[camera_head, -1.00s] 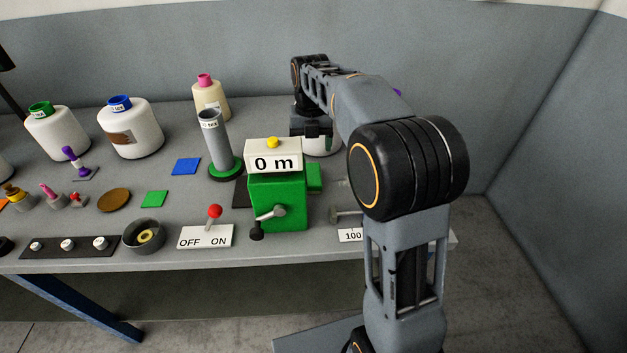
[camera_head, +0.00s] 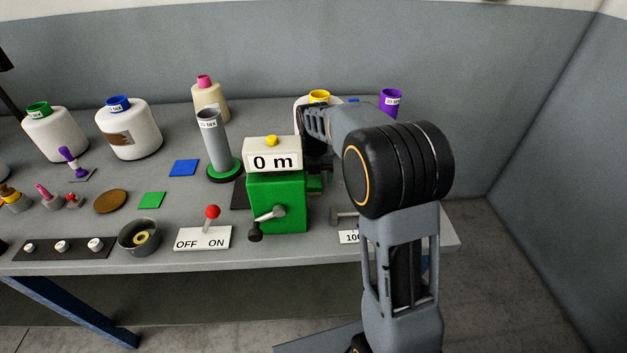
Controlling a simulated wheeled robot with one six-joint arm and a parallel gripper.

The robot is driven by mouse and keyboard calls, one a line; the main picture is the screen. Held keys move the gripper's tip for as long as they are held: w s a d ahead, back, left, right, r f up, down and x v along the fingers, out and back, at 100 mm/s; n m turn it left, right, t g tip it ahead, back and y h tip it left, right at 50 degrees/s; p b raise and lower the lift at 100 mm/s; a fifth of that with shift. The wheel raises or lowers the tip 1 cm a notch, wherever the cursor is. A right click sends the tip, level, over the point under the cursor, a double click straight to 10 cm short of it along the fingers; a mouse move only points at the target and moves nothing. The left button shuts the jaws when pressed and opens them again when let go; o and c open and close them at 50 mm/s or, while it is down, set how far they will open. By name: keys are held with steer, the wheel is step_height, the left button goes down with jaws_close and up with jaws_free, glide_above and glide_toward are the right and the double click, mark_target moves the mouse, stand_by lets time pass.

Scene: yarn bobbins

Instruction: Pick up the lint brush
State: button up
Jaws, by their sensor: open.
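I cannot make out a lint brush for certain; it may be hidden behind my arm or the counter. My gripper (camera_head: 319,160) is at the far end of my arm, low behind the right side of the green counter (camera_head: 277,203) that reads "0 m". Only a dark part of my gripper shows. Its fingertips are mostly hidden, and nothing is seen held in it. It is open.
A yellow-topped bobbin (camera_head: 319,97) and a purple-topped one (camera_head: 391,101) stand behind my arm. A grey tube (camera_head: 216,145) on a green base stands left of the counter. A lever switch (camera_head: 204,238) lies in front. Bobbins line the back left.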

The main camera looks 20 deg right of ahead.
mark_target(313, 177)
steer(key=shift+f, duration=0.1)
steer(key=c, duration=1)
steer(key=shift+c, duration=0.2)
step_height(313, 177, up, 10)
steer(key=p, duration=0.1)
steer(key=shift+p, duration=0.3)
